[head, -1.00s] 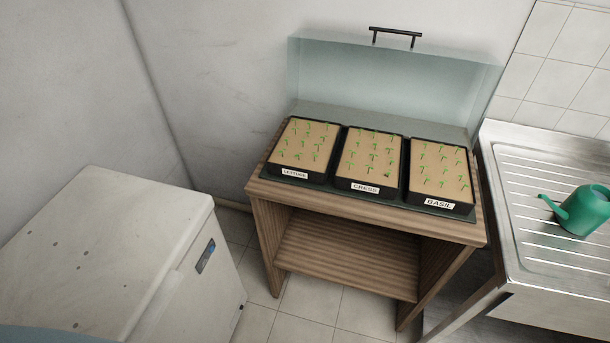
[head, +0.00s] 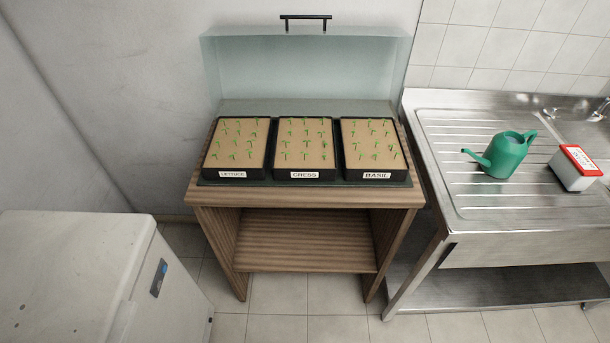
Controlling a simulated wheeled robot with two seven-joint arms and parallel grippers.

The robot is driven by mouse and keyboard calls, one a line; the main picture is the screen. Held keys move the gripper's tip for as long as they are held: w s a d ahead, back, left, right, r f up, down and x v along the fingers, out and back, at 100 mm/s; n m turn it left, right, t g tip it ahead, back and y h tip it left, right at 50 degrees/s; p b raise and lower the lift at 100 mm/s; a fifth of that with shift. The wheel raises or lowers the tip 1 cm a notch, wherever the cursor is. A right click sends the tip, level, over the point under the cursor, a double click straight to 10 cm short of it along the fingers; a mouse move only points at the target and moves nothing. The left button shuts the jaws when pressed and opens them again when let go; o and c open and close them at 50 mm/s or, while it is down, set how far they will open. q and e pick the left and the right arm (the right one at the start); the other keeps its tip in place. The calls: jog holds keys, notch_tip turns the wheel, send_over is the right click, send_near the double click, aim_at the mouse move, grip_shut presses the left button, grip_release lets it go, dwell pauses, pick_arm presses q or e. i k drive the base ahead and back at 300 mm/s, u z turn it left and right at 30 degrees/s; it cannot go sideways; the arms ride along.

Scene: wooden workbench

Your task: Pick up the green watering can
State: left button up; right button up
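The green watering can (head: 507,156) stands upright on the steel draining board (head: 452,190) at the right of the head view. Its thin spout points left and its handle is at the right. Neither of my grippers is in view, and nothing touches the can.
A white box with a red top (head: 578,167) stands right of the can, near the tap (head: 560,113). A wooden bench (head: 300,194) holds three seedling trays under an open clear lid (head: 310,70). A white chest (head: 75,270) stands at lower left. Tiled floor (head: 285,318) shows in front of the bench.

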aim_at(506, 150)
jog(key=z, duration=1.35)
